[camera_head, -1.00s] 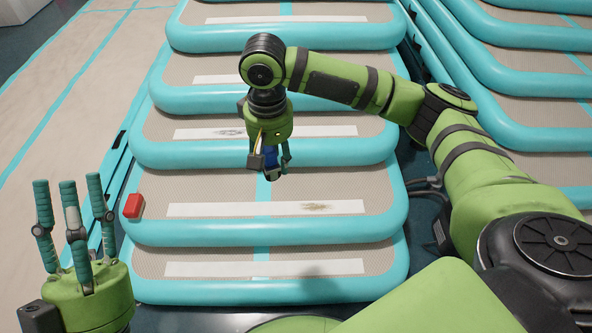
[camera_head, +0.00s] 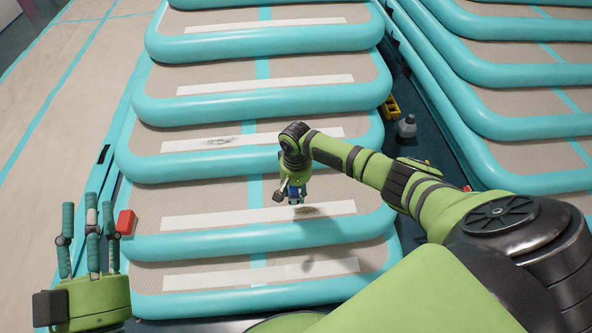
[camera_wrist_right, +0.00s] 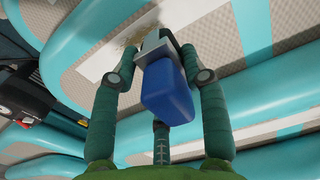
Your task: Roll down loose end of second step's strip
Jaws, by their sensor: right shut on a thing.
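The second step's pale strip (camera_head: 225,218) runs across the second step from the bottom. A brown mark (camera_wrist_right: 118,50) shows on the strip in the right wrist view; I cannot make out a raised end. My right gripper (camera_head: 297,200) is shut on a blue-handled tool (camera_wrist_right: 168,90) with a grey metallic head, pointing down over the right part of the strip. The tool's head hides part of the strip, and I cannot tell whether it touches. My left gripper (camera_head: 88,212) is open and empty, fingers up, at the lower left.
A red block (camera_head: 126,222) sits at the second step's left end. Other steps with pale strips (camera_head: 252,138) rise behind. In the dark gap on the right are a yellow object (camera_head: 391,107) and a grey bottle-like object (camera_head: 406,127). Another stepped track (camera_head: 500,115) stands further right.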

